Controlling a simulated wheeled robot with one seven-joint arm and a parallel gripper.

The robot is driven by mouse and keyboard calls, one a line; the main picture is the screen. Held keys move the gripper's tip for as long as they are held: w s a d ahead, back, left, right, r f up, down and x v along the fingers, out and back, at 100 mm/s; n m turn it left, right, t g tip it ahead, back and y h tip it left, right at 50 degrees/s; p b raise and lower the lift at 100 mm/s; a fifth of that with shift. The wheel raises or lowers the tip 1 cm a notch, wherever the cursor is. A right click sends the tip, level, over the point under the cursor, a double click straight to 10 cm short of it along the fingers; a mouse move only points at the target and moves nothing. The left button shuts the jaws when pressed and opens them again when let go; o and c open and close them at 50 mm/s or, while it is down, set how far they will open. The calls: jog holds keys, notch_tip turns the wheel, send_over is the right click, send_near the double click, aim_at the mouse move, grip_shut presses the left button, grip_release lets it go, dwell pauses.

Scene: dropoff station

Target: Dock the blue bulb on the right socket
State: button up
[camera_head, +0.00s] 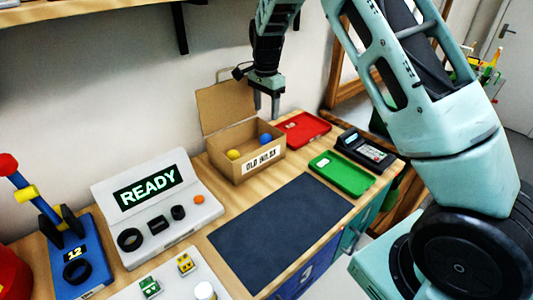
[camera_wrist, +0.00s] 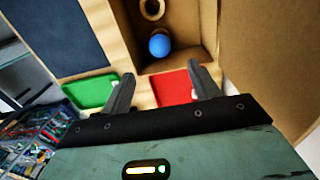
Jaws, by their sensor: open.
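The blue bulb (camera_head: 265,140) lies in an open cardboard box (camera_head: 238,170), near its right inner side. In the wrist view the blue ball (camera_wrist: 160,46) sits just beyond and between my fingertips. My gripper (camera_head: 266,110) points down above the right part of the box, open and empty. In the wrist view its two fingers (camera_wrist: 160,70) are spread apart. A grey console (camera_head: 170,240) with a lit READY display carries several black fittings in a row, the rightmost a small one (camera_head: 178,212). I cannot tell which is the right socket.
A red tray (camera_head: 302,128), a green tray (camera_head: 342,172) and a black device (camera_head: 363,152) are to the right. A dark mat (camera_head: 280,230) is clear.

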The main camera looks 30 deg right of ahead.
jog(key=s+a+r+n+y, duration=0.1)
jog(key=s+a+r+n, duration=0.2)
jog(key=s+a+n, duration=0.5)
jog(key=s+a+r+n+y, duration=0.1)
jog(key=s+a+r+n, duration=0.25)
jog(key=s+a, duration=0.8)
jog(key=s+a+f+n+h, duration=0.1)
jog(key=s+a+n, duration=0.1)
jog(key=s+n, duration=1)
jog(key=s, duration=0.8)
jog(key=shift+a+f, duration=0.15)
jog(key=shift+a, duration=0.2)
